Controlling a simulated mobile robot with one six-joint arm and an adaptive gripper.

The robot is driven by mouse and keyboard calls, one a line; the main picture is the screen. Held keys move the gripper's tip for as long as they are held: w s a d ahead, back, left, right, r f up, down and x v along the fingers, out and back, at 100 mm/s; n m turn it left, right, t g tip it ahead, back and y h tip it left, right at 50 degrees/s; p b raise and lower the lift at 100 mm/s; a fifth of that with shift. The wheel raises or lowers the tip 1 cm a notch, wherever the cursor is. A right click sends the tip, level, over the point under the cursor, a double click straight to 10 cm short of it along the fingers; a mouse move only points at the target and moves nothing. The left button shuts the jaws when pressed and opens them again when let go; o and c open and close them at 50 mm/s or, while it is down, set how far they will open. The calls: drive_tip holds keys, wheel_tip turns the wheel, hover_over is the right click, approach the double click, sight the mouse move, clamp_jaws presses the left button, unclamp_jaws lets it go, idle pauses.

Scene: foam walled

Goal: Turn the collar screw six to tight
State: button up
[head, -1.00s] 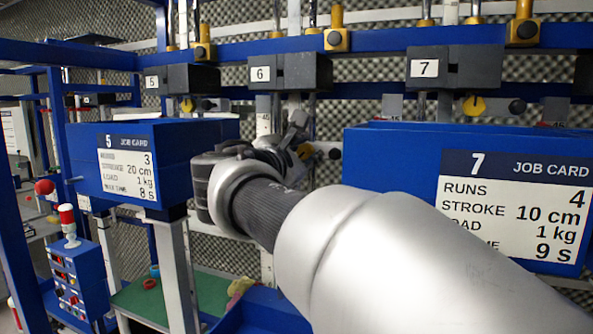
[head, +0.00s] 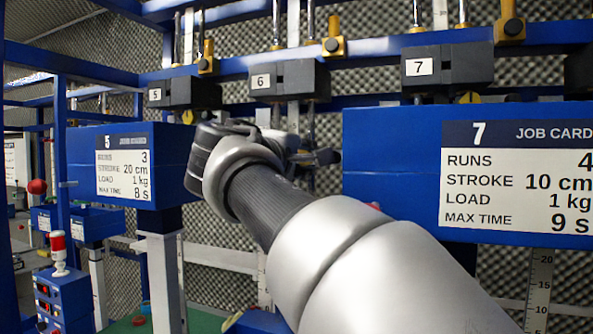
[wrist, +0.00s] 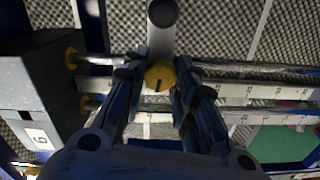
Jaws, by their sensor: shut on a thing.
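In the wrist view, a yellow collar screw (wrist: 160,76) with a dark slot sits between the fingertips of my gripper (wrist: 158,84). The fingers are shut on it from both sides. The screw is on a grey collar (wrist: 160,40) at the rods below the black block labelled 6 (wrist: 38,135). In the head view, my gripper (head: 305,157) is under block 6 (head: 290,85), and my arm hides the screw there. The screw's tightness cannot be told.
Blue boxes with job cards 5 (head: 125,165) and 7 (head: 395,150) stand on either side of my arm. A blue beam (head: 370,48) runs above. A marked scale (wrist: 250,92) runs beside the rods in the wrist view.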

drive_tip(key=shift+r+m+b, duration=0.1)
drive_tip(key=shift+m+b, duration=3.1)
drive_tip(key=shift+m, duration=4.6)
drive_tip(key=o, duration=1.1)
drive_tip(key=v, duration=1.2)
